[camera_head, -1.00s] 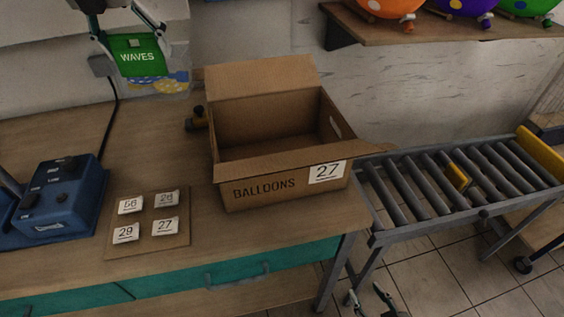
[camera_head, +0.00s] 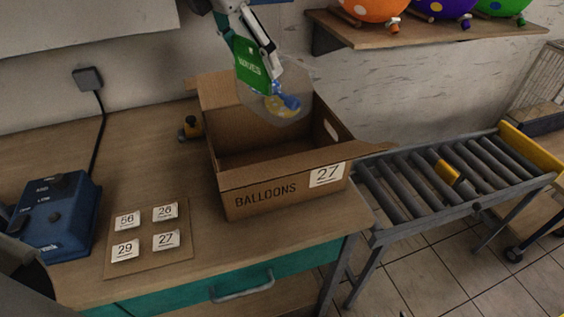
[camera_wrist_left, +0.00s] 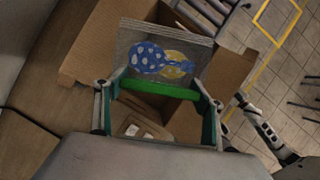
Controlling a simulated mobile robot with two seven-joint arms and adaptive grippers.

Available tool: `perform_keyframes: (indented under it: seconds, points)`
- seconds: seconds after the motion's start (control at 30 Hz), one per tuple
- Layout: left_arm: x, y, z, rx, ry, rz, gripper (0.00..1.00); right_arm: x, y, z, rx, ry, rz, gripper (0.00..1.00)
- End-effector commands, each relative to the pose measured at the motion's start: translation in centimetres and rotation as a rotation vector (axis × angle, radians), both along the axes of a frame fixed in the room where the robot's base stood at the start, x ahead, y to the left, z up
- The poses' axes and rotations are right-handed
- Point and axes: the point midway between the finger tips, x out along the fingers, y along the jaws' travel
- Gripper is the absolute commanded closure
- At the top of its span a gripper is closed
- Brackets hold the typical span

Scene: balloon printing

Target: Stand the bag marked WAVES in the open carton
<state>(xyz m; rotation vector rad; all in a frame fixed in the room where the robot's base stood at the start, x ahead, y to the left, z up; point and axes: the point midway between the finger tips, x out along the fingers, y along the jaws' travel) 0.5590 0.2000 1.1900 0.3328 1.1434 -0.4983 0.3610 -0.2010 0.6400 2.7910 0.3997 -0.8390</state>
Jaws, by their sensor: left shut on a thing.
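The bag marked WAVES (camera_head: 250,66) has a green header and a clear pouch with blue and yellow balloons (camera_head: 283,104). My left gripper (camera_head: 257,62) is shut on the header, and the bag hangs tilted above the open carton, its lower end over the opening. In the left wrist view the green header (camera_wrist_left: 160,90) spans both fingers and the spotted balloons (camera_wrist_left: 150,60) show beyond. The open carton (camera_head: 265,194), marked BALLOONS and 27, stands on the bench with its flaps out. Part of my right gripper (camera_wrist_left: 264,129) shows in the left wrist view; its jaws are unclear.
A card with several number labels (camera_head: 150,261) lies left of the carton, beside a blue device (camera_head: 57,215). A roller conveyor (camera_head: 420,185) stands to the right. Balloon shelf (camera_head: 420,32) is on the wall.

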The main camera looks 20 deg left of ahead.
Motion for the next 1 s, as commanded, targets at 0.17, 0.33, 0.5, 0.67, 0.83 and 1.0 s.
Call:
perform_keyframes:
  seconds: [0.17,0.33,0.5,0.67,0.83,1.0]
  points:
    - [-0.1,0.0,-3.7,0.002,0.007,-0.004,0.49,-0.3,0.0,-0.4,-0.001,0.006,0.000,0.60]
    - [-0.1,0.0,-7.8,0.001,0.007,-0.003,0.49,-0.5,0.0,-0.8,0.000,0.010,-0.001,0.60]
    - [-0.2,0.0,-11.8,0.000,0.007,-0.002,0.49,-0.7,-0.1,-1.1,-0.002,0.015,0.000,0.60]
    - [-0.1,0.0,-14.5,0.000,0.005,-0.002,0.49,-0.8,-0.1,-1.3,-0.002,0.018,-0.001,0.60]
    - [0.0,0.0,-15.6,0.000,0.002,0.001,0.49,-0.8,-0.1,-1.4,-0.002,0.018,0.000,0.60]
    - [-0.1,0.0,-17.2,0.000,0.006,-0.001,0.49,-0.8,-0.1,-1.4,-0.002,0.019,0.000,0.60]
